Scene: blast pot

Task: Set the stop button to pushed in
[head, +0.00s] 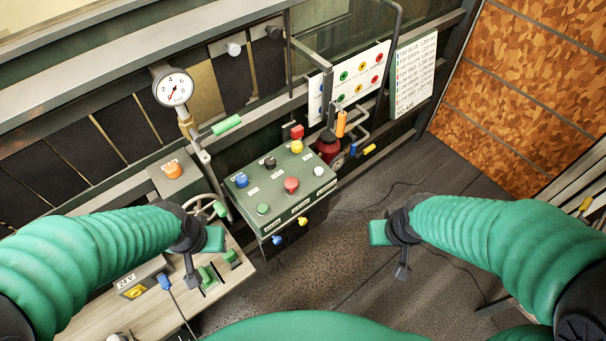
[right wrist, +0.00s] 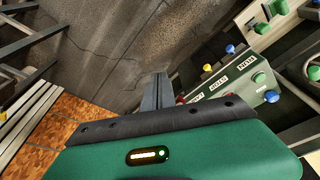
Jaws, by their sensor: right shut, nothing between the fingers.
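A green control box (head: 247,205) stands in the middle of the head view, with several coloured buttons on its sloped top.
An orange button (head: 173,170) sits on a grey box at left. A valve wheel (head: 207,207) is between my left arm and the control box. A pressure gauge (head: 174,87) stands behind. A workbench (head: 150,318) is lower left. Open floor (head: 350,255) lies right of the box.

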